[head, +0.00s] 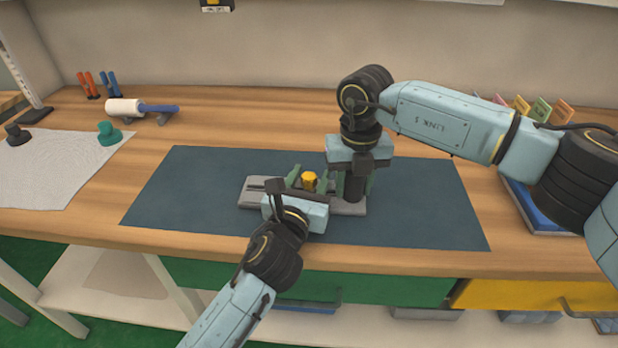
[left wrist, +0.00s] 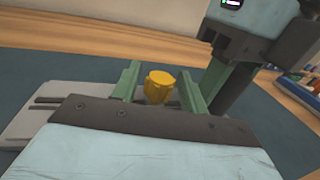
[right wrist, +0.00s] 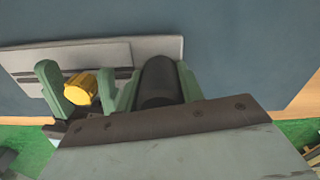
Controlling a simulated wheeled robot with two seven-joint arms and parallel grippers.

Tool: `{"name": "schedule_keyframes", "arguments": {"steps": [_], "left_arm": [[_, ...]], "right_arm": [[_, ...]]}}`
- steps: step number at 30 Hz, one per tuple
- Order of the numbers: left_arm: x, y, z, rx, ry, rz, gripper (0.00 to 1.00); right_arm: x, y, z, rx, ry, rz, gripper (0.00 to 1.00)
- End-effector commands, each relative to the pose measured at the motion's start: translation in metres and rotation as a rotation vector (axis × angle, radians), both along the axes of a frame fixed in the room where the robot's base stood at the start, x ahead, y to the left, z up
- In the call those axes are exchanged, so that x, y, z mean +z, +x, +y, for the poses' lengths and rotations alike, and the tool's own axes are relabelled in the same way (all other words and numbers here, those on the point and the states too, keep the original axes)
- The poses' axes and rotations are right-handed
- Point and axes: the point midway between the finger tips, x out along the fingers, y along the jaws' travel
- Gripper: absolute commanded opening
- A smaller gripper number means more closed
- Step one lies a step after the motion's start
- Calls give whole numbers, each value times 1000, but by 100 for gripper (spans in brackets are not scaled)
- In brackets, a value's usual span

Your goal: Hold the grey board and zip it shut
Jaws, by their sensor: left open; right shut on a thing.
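The grey board (head: 252,199) lies on the dark mat, with a dark slot along its left part. It also shows in the left wrist view (left wrist: 28,118) and the right wrist view (right wrist: 150,48). A yellow knob (head: 310,177) stands over the board's middle; it is the likely zip slider. My left gripper (head: 308,181) is open, its green fingers on either side of the knob (left wrist: 160,87), with gaps showing. My right gripper (head: 354,186) is shut on a dark upright post (right wrist: 158,80) at the board's right end. The board under the grippers is partly hidden.
The dark blue mat (head: 185,190) is clear around the board. A lint roller (head: 127,107), red and blue pliers and a pale cloth (head: 50,170) with dark and green knobs are at left. A blue tray (head: 530,210) and coloured cards stand at right.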

Motion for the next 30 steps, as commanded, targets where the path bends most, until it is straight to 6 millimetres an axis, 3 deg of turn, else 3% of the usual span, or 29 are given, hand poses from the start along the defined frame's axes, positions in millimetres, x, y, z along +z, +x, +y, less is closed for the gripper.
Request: {"name": "schedule_keyframes", "arguments": {"steps": [3,13,22,30], "left_arm": [[0,0,0,0,0,0,43],[0,0,0,0,1,0,0],[0,0,6,1,4,-1,0],[-1,1,54,5,10,-3,0]], "right_arm": [[1,0,0,0,2,-2,3],[1,0,0,0,1,-2,3],[1,0,0,0,1,-2,3],[1,1,0,-1,1,-2,3]]}}
